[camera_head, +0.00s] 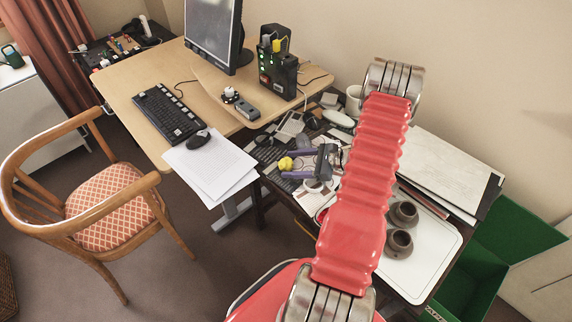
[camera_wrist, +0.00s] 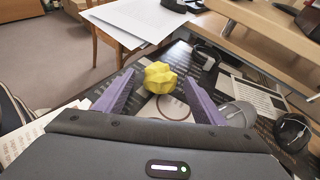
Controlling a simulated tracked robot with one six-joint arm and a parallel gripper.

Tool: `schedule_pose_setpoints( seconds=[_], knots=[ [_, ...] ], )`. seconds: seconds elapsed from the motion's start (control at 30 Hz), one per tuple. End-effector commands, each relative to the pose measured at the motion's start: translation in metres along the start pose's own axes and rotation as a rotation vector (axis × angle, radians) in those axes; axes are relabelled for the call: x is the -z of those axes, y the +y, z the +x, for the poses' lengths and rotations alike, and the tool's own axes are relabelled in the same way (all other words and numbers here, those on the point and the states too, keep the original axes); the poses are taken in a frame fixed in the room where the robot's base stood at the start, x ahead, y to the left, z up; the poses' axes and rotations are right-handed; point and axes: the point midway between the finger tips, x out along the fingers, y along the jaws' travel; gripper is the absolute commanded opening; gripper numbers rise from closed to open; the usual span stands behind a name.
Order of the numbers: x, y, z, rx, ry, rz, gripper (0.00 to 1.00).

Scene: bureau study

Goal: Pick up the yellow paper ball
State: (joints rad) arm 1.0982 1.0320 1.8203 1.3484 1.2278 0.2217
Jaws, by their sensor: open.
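The yellow paper ball (camera_head: 286,163) is a small crumpled lump on the cluttered lower table, left of my arm in the head view. In the wrist view the ball (camera_wrist: 160,77) shows just beyond and between the two purple fingers. My gripper (camera_wrist: 158,92) is open, with one finger on each side of the ball's line. In the head view my gripper (camera_head: 297,167) is beside the ball, and the red arm hides part of the table behind it. I cannot tell whether a finger touches the ball.
A black mouse (camera_wrist: 292,132) and a grey mouse (camera_wrist: 238,114) lie to the right in the wrist view. White paper sheets (camera_head: 210,165) overhang the desk edge. Two brown cups (camera_head: 399,242) stand on a white tray (camera_head: 440,250). A wooden chair (camera_head: 100,205) stands on the left.

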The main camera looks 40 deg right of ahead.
Motion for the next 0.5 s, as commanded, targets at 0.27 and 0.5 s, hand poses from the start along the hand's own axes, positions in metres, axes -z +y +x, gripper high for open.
schedule_pose_setpoints(
  seconds=[0.27, 0.5],
  knots=[
    [0.0001, -0.0002, 0.0074, 0.001, 0.000, 0.000, 0.63],
    [0.0000, -0.0002, 0.0072, 0.001, 0.000, 0.000, 0.63]
  ],
)
